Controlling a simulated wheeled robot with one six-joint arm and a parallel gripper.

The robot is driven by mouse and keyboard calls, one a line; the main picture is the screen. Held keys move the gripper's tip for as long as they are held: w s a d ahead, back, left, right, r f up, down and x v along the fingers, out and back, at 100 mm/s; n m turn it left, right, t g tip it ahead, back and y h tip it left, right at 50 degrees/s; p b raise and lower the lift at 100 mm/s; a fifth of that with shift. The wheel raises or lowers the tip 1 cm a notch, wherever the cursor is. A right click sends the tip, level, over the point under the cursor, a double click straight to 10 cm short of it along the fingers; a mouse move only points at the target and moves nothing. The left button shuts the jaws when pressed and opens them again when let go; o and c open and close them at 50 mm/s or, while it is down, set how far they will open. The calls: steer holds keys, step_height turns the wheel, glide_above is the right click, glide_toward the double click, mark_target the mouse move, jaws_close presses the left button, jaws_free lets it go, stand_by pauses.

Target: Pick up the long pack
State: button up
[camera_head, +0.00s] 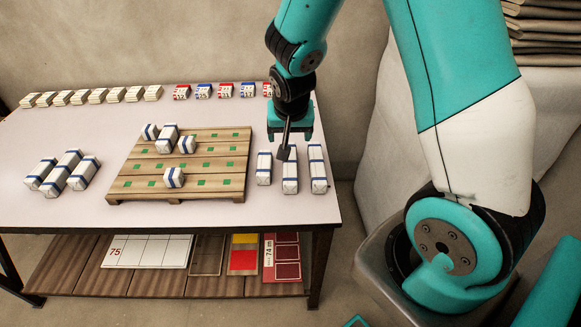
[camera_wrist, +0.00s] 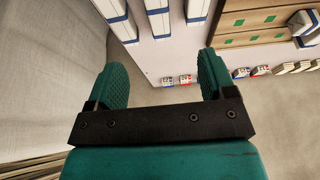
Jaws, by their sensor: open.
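Three white packs with blue bands lie side by side at the table's right end: a shorter left one (camera_head: 264,168) and two longer ones, the middle (camera_head: 290,178) and the right (camera_head: 318,168). In the wrist view the middle pack (camera_wrist: 158,18) points toward the gap between my fingers, with the right pack (camera_wrist: 121,22) and the shorter one (camera_wrist: 196,10) beside it. My gripper (camera_head: 284,153) is open and empty above the middle pack, hiding part of it; both fingers show in the wrist view (camera_wrist: 161,66).
A wooden pallet (camera_head: 125,187) with green marks bears several small packs left of the three. More packs (camera_head: 62,170) lie at the table's left. Red and blue labelled blocks (camera_head: 225,90) and cream stacks (camera_head: 100,96) line the back edge. The table's front strip is clear.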

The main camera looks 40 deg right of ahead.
glide_toward(290, 162)
steer(key=shift+m, duration=0.3)
steer(key=x, duration=0.5)
steer(key=shift+s+d+f+p, duration=0.1)
steer(key=shift+d+p, duration=0.2)
steer(key=shift+p, duration=0.05)
steer(key=shift+h, duration=0.3)
steer(key=shift+a+p+x, duration=0.2)
steer(key=shift+p+x, duration=0.1)
steer(key=shift+x, duration=1.2)
steer(key=shift+a+p+x, duration=0.25)
steer(key=shift+x, duration=1.2)
steer(key=shift+f, duration=0.1)
steer(key=shift+c, duration=0.4)
steer(key=c, duration=1)
